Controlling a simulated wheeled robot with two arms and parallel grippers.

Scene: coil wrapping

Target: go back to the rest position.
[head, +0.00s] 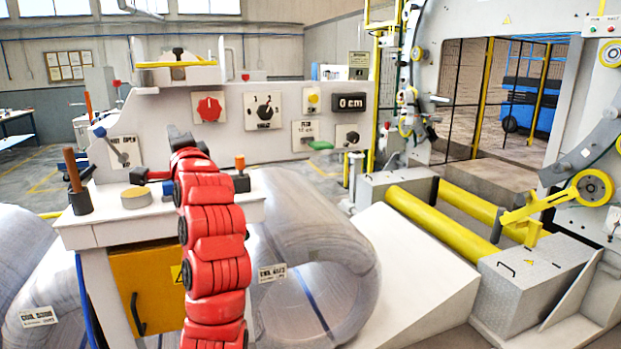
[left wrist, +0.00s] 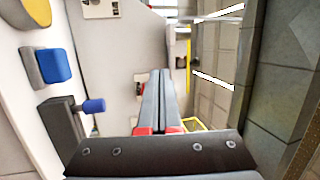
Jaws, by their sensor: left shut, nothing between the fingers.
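My left arm is red and rises from the bottom of the head view. Its black gripper (head: 180,137) is at the far end, in front of the pale control panel (head: 225,139), between a lever plate (head: 124,152) and a red knob (head: 209,108). In the left wrist view the two dark fingers (left wrist: 158,95) lie side by side, shut and empty. The fingertips are hard to make out in the head view. My right gripper is not in view.
A side shelf holds a round yellowish item (head: 137,198) and an orange-handled tool (head: 73,172). Film-wrapped coils (head: 335,265) stand below. Yellow rollers (head: 440,223) lie at right.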

